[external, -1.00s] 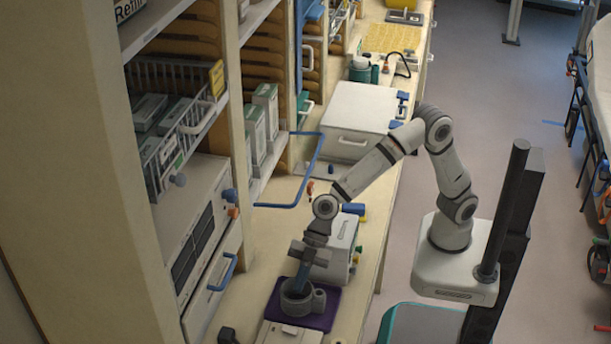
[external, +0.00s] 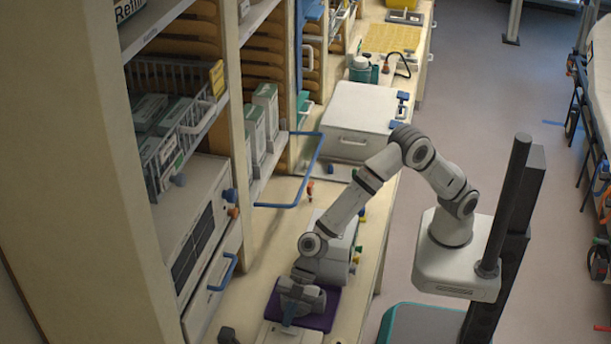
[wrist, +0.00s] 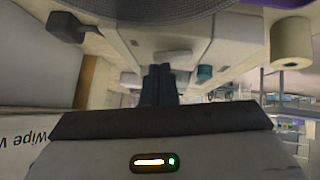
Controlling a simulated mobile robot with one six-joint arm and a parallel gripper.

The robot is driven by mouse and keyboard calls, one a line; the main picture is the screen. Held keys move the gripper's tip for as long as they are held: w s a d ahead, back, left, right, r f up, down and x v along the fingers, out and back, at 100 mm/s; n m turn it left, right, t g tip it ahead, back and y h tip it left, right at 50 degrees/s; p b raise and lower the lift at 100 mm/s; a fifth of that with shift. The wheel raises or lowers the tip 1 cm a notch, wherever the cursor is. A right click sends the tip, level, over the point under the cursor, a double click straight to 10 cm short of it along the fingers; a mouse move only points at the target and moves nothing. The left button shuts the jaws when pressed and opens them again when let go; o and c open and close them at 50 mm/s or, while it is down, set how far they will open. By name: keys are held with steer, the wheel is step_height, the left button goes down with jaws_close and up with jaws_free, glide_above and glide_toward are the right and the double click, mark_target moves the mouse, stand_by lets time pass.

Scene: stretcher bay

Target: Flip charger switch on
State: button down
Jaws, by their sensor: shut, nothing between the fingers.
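My gripper (external: 288,318) points down over the front edge of the purple mat (external: 325,312), by a low white unit (external: 268,334) at the bottom of the view. In the wrist view my gripper (wrist: 158,70) has its dark fingers together, with nothing between them. A small pale rectangular piece (wrist: 174,57) on a white surface shows just beyond the fingertips. I cannot tell whether it is the charger switch, its position, or whether the fingers touch it. My gripper hides most of the grey round holder on the mat in the external view.
A white box with coloured knobs (external: 337,262) stands close behind my gripper. A dark knob-like object (external: 228,336) is left of the white unit. Shelves and a cabinet with a blue handle (external: 223,272) line the left. The bench is clear between cabinet and mat.

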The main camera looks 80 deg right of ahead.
steer(key=shift+f, duration=0.1)
steer(key=shift+w+f+g+b, duration=0.3)
steer(key=shift+f+g+b, duration=0.2)
steer(key=shift+b, duration=0.15)
steer(key=shift+r, duration=0.25)
steer(key=shift+s, duration=0.15)
steer(key=shift+f, duration=0.1)
steer(key=shift+s+f, duration=0.1)
steer(key=shift+s, duration=0.05)
steer(key=shift+s+b, duration=0.7)
steer(key=shift+b, duration=0.05)
steer(key=shift+r, duration=0.3)
